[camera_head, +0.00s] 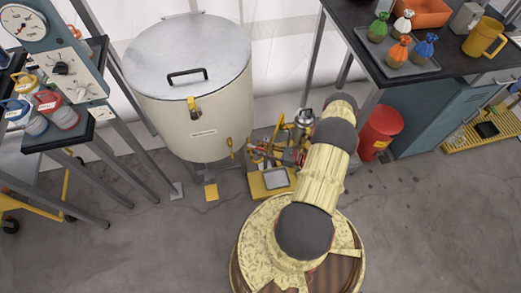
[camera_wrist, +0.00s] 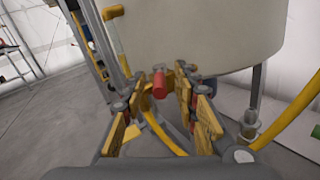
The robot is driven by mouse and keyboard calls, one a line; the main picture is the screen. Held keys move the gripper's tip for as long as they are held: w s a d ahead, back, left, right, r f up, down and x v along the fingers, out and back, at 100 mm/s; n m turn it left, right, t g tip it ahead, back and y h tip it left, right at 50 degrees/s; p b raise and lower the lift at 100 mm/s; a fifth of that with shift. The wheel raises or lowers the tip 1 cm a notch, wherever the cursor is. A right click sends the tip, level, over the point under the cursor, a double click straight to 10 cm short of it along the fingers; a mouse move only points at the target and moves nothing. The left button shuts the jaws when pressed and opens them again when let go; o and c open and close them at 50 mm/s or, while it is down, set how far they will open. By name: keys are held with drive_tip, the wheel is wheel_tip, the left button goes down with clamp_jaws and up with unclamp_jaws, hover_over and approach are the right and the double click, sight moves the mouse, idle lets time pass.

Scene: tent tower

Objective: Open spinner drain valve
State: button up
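The spinner is a cream drum (camera_head: 196,120) with a grey lid (camera_head: 190,50) and black handle, at the upper left in the head view. A red cylindrical grip (camera_wrist: 160,83), apparently the drain valve's handle, sticks out below the drum. My gripper (camera_wrist: 163,98) is open, its yellow-padded fingers apart on either side of the red grip in this view. I cannot tell whether they touch it. In the head view my arm reaches low beside the drum, and the valve is hard to make out there.
A yellow hose (camera_wrist: 285,112) and grey metal legs stand close to the right in the wrist view. A yellow stand (camera_head: 268,184) is under my arm. A red bin (camera_head: 379,133) and a dark workbench (camera_head: 440,72) are at right. Open concrete floor lies in front.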

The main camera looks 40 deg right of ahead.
drive_tip(key=shift+w, duration=0.1)
drive_tip(key=shift+c, duration=1)
clamp_jaws()
drive_tip(key=shift+a, duration=0.1)
